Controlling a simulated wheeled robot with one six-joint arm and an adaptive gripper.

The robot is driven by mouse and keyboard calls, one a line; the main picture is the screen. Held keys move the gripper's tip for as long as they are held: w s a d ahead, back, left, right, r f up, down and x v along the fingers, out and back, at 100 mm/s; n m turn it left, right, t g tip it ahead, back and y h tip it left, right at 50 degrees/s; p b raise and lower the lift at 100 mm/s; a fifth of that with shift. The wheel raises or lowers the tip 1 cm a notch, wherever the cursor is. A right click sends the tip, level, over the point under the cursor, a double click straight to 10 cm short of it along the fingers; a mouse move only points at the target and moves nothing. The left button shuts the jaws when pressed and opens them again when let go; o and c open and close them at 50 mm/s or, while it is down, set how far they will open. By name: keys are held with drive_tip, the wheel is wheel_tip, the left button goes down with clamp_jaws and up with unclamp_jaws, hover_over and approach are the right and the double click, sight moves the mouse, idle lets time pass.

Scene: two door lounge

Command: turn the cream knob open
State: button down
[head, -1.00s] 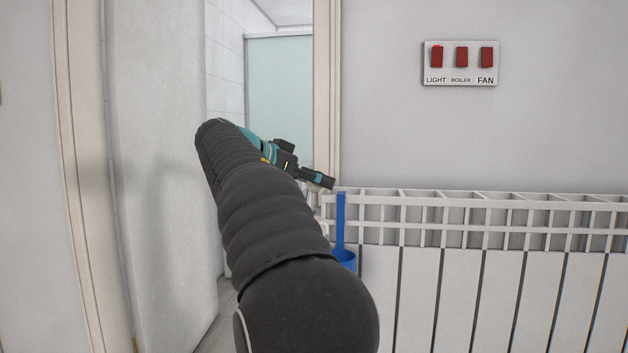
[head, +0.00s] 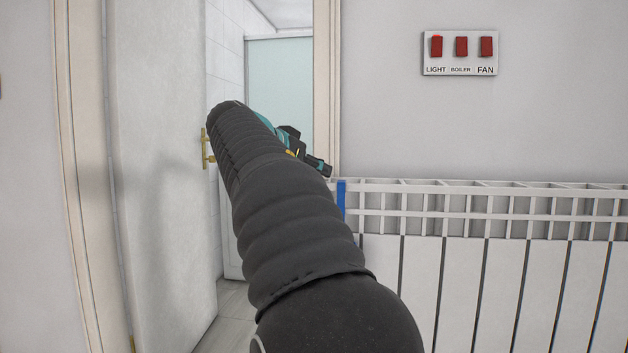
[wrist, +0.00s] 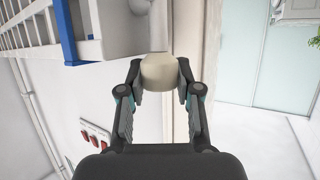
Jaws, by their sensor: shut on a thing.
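The cream knob (wrist: 159,73) is in the wrist view, at the top end of my gripper, by the end of the white radiator (wrist: 112,25). My gripper (wrist: 160,88) has its two fingers on either side of the knob and is shut on it. In the head view my gripper (head: 318,166) is at the radiator's left end, partly behind my dark arm. The knob cannot be made out in the head view.
A blue thing (head: 341,198) hangs on the radiator (head: 480,205), close to my gripper. A switch panel (head: 460,53) is on the wall. An open white door (head: 160,200) with a brass handle (head: 205,148) stands left of my arm. A doorway shows a glass panel (head: 280,85).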

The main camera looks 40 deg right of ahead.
drive_tip(key=n+t+b, duration=0.1)
drive_tip(key=n+t+y, duration=0.1)
drive_tip(key=n+t, duration=0.1)
drive_tip(key=shift+s+d+f+t+b, duration=0.1)
drive_tip(key=shift+s+t+b, duration=0.05)
drive_tip(key=shift+t+b, duration=0.2)
drive_tip(key=shift+n+t+y, duration=0.8)
drive_tip(key=shift+n+t, duration=0.15)
drive_tip(key=shift+n, duration=0.25)
drive_tip(key=c, duration=0.8)
unclamp_jaws()
drive_tip(key=shift+o, duration=0.2)
drive_tip(key=v, duration=1.2)
